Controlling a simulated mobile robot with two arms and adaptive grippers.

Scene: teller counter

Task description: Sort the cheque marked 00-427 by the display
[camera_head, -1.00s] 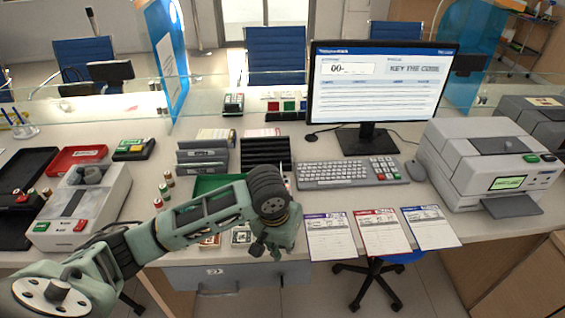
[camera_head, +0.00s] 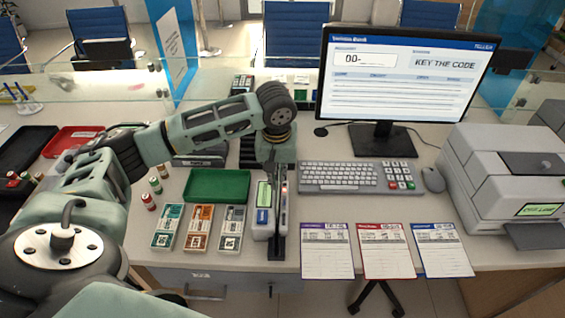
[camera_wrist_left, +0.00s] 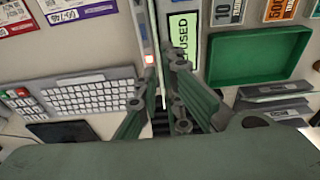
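The display (camera_head: 403,80) stands at the back and reads "00-" and "KEY THE CODE". My left gripper (camera_head: 277,190) points down at a pale upright slotted device (camera_head: 262,212) with a small screen. In the left wrist view its fingers (camera_wrist_left: 163,75) come close together on a thin pale sheet (camera_wrist_left: 162,40) seen edge-on, apparently a cheque; its code cannot be read. Purple (camera_head: 327,252), red (camera_head: 386,252) and blue (camera_head: 441,250) headed sheets lie at the front edge. My right gripper is out of view.
A keyboard (camera_head: 338,177) with a keypad (camera_head: 400,175) and a mouse (camera_head: 433,180) lie before the display. A grey machine (camera_head: 500,180) is at right. A green tray (camera_head: 216,186) and several bundles (camera_head: 198,226) lie left of the device.

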